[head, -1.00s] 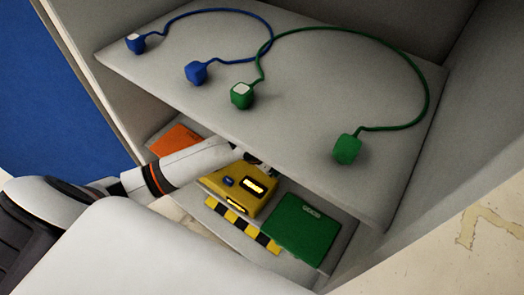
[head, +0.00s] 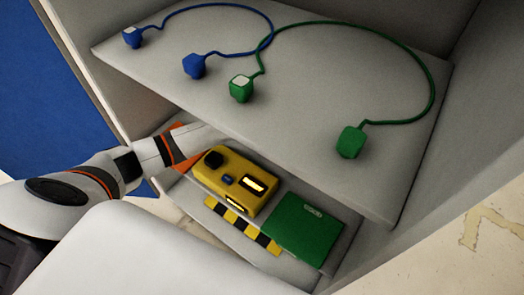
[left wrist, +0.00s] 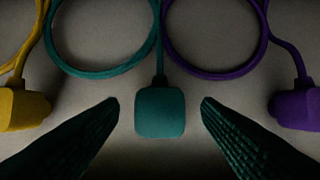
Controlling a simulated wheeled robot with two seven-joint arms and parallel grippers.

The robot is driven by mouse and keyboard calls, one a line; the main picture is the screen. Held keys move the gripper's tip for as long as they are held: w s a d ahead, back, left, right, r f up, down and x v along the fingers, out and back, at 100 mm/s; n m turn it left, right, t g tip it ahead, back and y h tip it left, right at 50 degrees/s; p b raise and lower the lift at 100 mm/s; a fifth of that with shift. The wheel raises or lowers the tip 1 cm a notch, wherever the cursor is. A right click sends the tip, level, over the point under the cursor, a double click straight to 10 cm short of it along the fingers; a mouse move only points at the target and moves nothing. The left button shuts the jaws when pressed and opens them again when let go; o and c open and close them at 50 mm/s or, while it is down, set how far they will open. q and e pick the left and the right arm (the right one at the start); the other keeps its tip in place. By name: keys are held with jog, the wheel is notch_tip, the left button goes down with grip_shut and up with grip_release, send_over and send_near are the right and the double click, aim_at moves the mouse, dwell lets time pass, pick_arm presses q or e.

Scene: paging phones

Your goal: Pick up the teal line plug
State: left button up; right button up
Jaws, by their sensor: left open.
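The teal line plug (left wrist: 160,112) is a rounded teal block in the middle of the left wrist view, with a teal cord (left wrist: 100,72) looping up to the left from its top. My left gripper (left wrist: 160,103) is open, with one finger on each side of the plug and a gap showing on both sides. The plug is not gripped. In the head view my left arm (head: 110,175) reaches under the upper shelf, and its gripper and the teal plug are hidden there. My right gripper is not in view.
A yellow plug (left wrist: 22,108) and a purple plug (left wrist: 295,105) flank the teal one. The upper shelf (head: 300,75) overhangs my arm and holds blue plugs (head: 194,66) and green plugs (head: 351,142). A yellow device (head: 232,180) and a green panel (head: 305,228) lie below.

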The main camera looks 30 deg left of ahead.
pick_arm(q)
jog(key=shift+w+f, duration=0.15)
jog(key=shift+f, duration=0.05)
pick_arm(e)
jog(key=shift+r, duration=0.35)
pick_arm(q)
jog(key=c, duration=1.1)
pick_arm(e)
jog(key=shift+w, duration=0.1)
pick_arm(q)
jog(key=shift+r, duration=0.1)
